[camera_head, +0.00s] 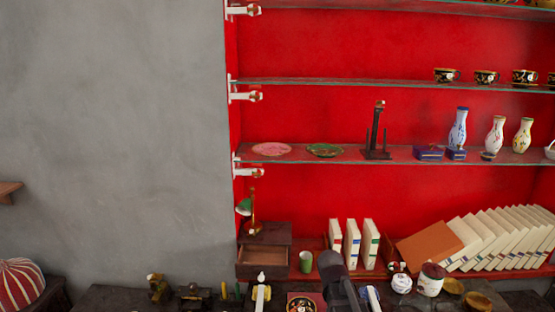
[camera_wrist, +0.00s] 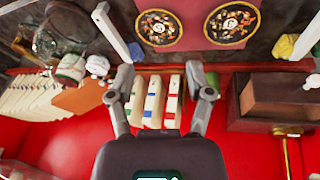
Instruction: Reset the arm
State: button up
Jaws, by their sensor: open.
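My gripper (camera_wrist: 160,72) reaches up from the bottom of the wrist view, its two fingers spread apart with nothing held between them. Beyond the fingers, several white books (camera_wrist: 153,102) stand on the red shelf; whether the fingers touch anything cannot be told. In the head view, a dark grey part of my arm rises at the bottom centre, in front of the lower shelf, near the upright books (camera_head: 352,243). The fingertips cannot be made out there.
Close to the gripper are two patterned bowls (camera_wrist: 232,22) and a wooden drawer box (camera_wrist: 275,100). In the head view, glass shelves (camera_head: 300,157) hold plates, vases and cups. A dark table (camera_head: 105,298) with small objects lies below.

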jog(key=s+f+n+g+y+b, duration=0.1)
jog(key=s+f, duration=0.1)
jog(key=s, duration=0.4)
jog(key=s+a+f+n+g+y+b, duration=0.1)
jog(key=s+f+b, duration=0.1)
jog(key=s, duration=0.5)
jog(key=shift+s+a+f+g+y, duration=0.3)
jog(key=shift+f+g, duration=0.1)
jog(key=shift+f, duration=0.35)
jog(key=shift+w, duration=0.1)
jog(key=shift+c, duration=0.2)
